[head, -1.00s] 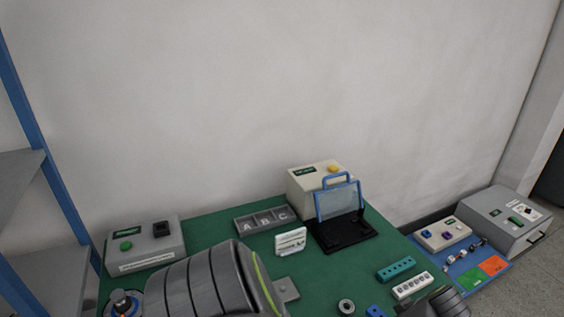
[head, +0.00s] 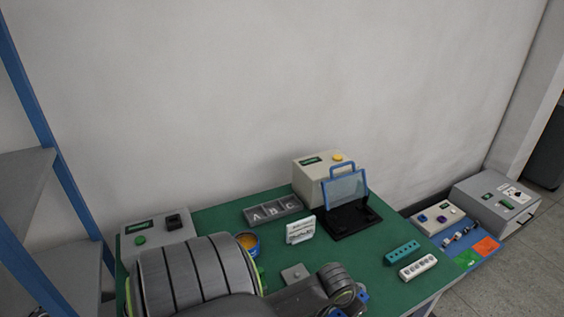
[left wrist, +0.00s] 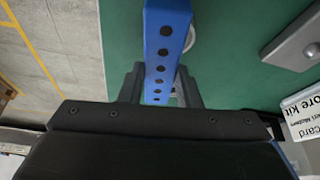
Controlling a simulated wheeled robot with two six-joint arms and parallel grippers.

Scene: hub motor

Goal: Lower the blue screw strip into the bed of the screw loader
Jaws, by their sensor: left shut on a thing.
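The blue screw strip (left wrist: 165,50), a bar with a row of dark holes, is between the fingers of my left gripper (left wrist: 160,88) in the left wrist view. The gripper is shut on it above the green table. In the head view only small blue bits of the strip (head: 362,293) show at the bottom, beside my left wrist. I cannot tell for sure which machine is the screw loader. A cream box (head: 310,180) with a yellow button stands behind a black base with a blue-framed clear guard (head: 345,188). My right gripper is out of view.
A teal strip (head: 402,251) and a white strip (head: 418,267) lie at the table's right. A grey lettered tray (head: 272,209), white card (head: 300,229), blue tin (head: 247,243) and small grey plate (head: 294,273) stand mid-table. A grey box (head: 157,239) is at left.

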